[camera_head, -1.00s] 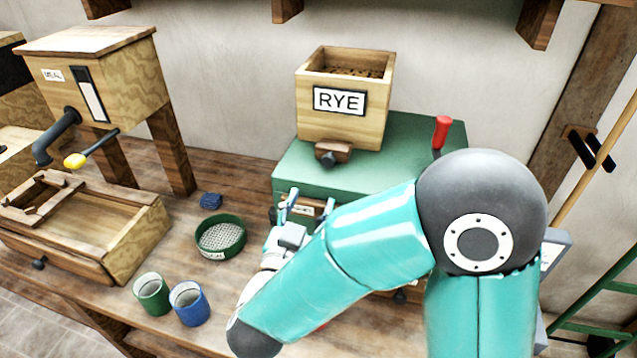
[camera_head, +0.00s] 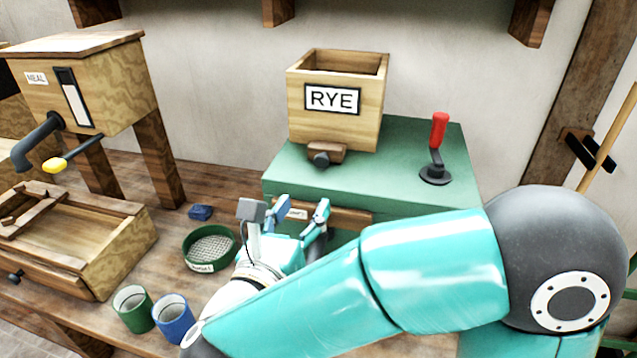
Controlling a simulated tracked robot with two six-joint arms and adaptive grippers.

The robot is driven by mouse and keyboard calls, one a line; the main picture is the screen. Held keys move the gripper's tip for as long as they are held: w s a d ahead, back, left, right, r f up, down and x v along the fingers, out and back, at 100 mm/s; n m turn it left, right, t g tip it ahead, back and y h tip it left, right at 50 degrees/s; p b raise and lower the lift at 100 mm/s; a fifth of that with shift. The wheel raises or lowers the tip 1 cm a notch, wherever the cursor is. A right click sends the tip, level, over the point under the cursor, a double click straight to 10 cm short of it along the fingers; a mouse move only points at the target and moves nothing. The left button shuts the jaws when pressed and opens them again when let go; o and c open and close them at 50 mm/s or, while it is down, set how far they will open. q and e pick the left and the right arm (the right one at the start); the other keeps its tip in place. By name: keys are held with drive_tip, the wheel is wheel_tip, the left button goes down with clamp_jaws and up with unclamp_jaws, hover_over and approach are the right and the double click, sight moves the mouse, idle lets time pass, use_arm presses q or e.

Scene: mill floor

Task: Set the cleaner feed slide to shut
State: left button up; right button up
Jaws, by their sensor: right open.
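The wooden RYE hopper (camera_head: 335,110) stands on the green cleaner housing (camera_head: 400,160). Below its front is a small wooden slide with a dark knob (camera_head: 326,154), which sticks out toward me; I cannot tell from this how far it is open. No grain shows in the visible upper part of the hopper. My right gripper (camera_head: 301,212) is open and empty, in front of the housing's labelled wooden front piece (camera_head: 347,216), below the slide and apart from it. My right forearm hides the lower front of the housing. My left gripper is not in view.
A red-handled lever (camera_head: 438,145) stands on the housing's right side. Left on the bench are a green-rimmed sieve (camera_head: 207,262), a blue block (camera_head: 200,212), a green cup (camera_head: 133,310), a blue cup (camera_head: 173,320) and the MEAL bin (camera_head: 110,90) above a wooden tray (camera_head: 120,270).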

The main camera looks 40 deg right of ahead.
use_arm(q)
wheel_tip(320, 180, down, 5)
drive_tip(key=b, duration=0.3)
use_arm(e)
drive_tip(key=s+a+f+t, duration=0.1)
drive_tip(key=a+f, duration=0.1)
drive_tip(key=a, duration=0.1)
drive_tip(key=p, duration=0.5)
approach(320, 164)
drive_tip(key=shift+m+y, duration=0.4)
drive_tip(key=x, duration=0.7)
drive_tip(key=shift+d+r, duration=0.3)
drive_tip(key=shift+r, duration=0.05)
drive_tip(key=shift+w+d, duration=0.35)
drive_tip(key=shift+d, duration=0.05)
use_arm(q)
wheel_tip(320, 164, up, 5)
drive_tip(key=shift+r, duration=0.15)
use_arm(e)
clamp_jaws()
drive_tip(key=shift+f, duration=0.1)
